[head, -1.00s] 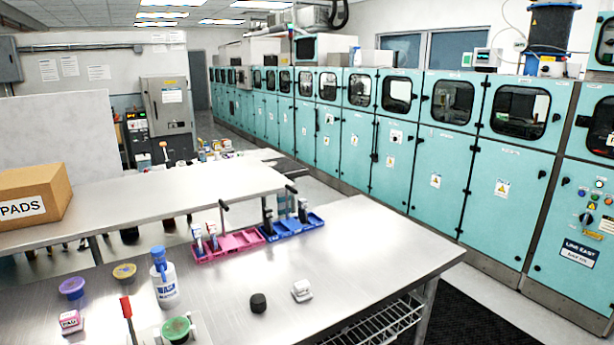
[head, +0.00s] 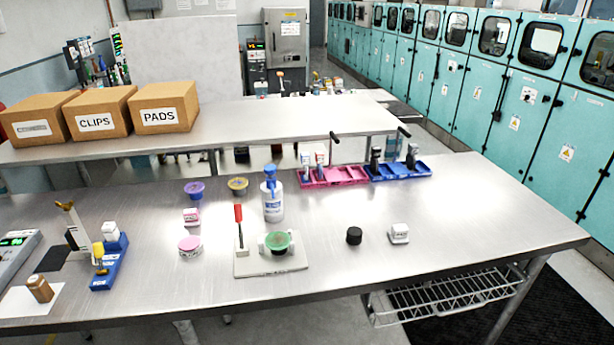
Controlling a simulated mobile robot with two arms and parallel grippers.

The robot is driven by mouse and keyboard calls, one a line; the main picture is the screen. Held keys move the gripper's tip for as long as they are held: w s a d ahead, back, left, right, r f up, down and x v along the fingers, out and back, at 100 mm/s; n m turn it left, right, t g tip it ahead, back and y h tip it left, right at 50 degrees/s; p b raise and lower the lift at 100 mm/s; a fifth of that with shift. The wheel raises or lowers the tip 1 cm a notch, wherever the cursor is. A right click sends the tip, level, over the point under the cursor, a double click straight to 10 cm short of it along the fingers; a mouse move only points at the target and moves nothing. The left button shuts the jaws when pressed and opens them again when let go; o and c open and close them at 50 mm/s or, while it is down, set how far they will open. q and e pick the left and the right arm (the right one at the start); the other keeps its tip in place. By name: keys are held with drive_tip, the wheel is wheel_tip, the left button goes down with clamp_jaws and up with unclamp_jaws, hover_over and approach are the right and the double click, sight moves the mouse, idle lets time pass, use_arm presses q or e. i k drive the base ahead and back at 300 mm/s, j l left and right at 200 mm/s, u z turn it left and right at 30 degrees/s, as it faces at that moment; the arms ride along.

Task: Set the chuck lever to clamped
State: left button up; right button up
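A red-handled lever (head: 238,214) stands upright at the left side of a pale base plate (head: 270,265) on the steel bench. It appears to be the chuck lever. A round green-topped piece (head: 277,241) sits in a light holder on the same plate, just right of the lever. Whether the holder grips it cannot be made out. Neither of my grippers shows in the head view.
A white bottle with a blue cap (head: 272,200) stands close behind the plate. Pink tray (head: 345,176) and blue tray (head: 410,172) lie behind right. A black knob-like piece (head: 354,235) and white block (head: 399,233) lie right. The bench's right end is clear.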

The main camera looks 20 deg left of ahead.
sight(237, 207)
drive_tip(key=k+j, duration=0.15)
drive_tip(key=j, duration=0.2)
drive_tip(key=k+j, duration=0.2)
drive_tip(key=j, duration=0.15)
drive_tip(key=k+j+z, duration=0.1)
drive_tip(key=j, duration=0.25)
drive_tip(key=k, duration=0.05)
